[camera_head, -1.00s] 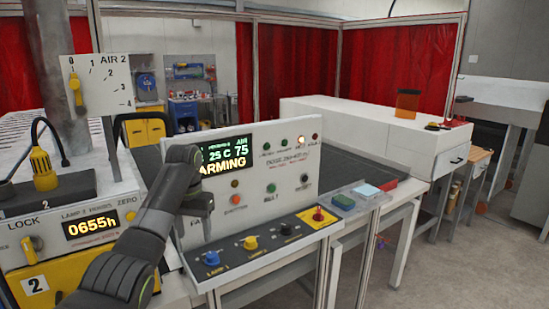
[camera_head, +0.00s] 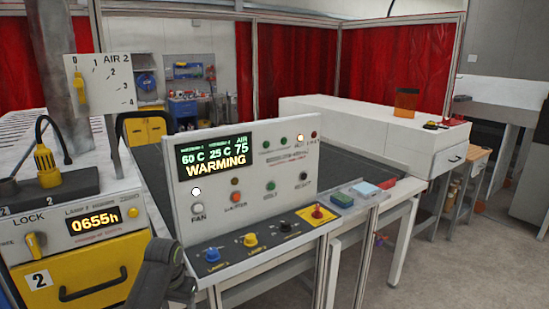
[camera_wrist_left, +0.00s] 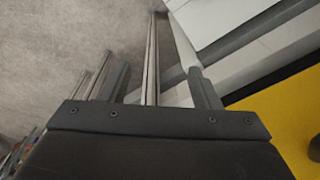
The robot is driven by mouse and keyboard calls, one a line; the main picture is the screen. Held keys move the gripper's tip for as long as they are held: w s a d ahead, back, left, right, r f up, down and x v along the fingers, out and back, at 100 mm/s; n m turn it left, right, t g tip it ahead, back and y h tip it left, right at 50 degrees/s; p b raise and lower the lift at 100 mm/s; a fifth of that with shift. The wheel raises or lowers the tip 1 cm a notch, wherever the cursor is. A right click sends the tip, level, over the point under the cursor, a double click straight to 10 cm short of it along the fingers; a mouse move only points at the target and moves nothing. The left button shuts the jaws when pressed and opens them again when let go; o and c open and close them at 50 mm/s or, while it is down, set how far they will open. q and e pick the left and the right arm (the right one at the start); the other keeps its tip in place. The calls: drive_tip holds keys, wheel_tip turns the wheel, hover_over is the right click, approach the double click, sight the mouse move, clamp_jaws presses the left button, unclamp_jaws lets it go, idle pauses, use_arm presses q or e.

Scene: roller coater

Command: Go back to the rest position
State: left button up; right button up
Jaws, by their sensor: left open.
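My left arm shows in the head view at the bottom edge, in front of the control panel (camera_head: 250,195). Its gripper is not clearly visible there. In the left wrist view my left gripper (camera_wrist_left: 157,72) is open, its two fingers apart with nothing between them. It hangs over the grey floor beside metal frame legs and a yellow front. The panel display (camera_head: 213,156) reads WARMING, 60 C, 25 C and AIR 75. My right gripper is not in view.
A yellow drawer (camera_head: 90,275) marked 2 and a 0655h display (camera_head: 94,221) stand left of the panel. Floor is free at the right.

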use_arm(q)
drive_tip(key=s+a+f+t, duration=0.1)
drive_tip(key=s+a+f, duration=0.1)
drive_tip(key=s+f, duration=0.5)
drive_tip(key=s+a+f, duration=0.2)
drive_tip(key=s+f, duration=0.2)
drive_tip(key=s, duration=0.8)
drive_tip(key=s+a+r+n+t+y, duration=0.1)
drive_tip(key=s+r, duration=0.1)
drive_tip(key=s, duration=0.8)
drive_tip(key=s+a+r+n+t+y, duration=0.1)
drive_tip(key=s+r, duration=0.1)
drive_tip(key=s, duration=0.8)
wheel_tip(320, 180, down, 29)
drive_tip(key=a+g+b, duration=0.1)
drive_tip(key=g+b, duration=0.1)
drive_tip(key=b, duration=0.3)
drive_tip(key=s+f+b, duration=0.2)
drive_tip(key=s+f, duration=0.5)
drive_tip(key=f, duration=0.3)
drive_tip(key=s+d+f+g+h+b, duration=0.1)
drive_tip(key=s+f+b, duration=0.2)
drive_tip(key=s+f, duration=0.5)
wheel_tip(320, 180, down, 3)
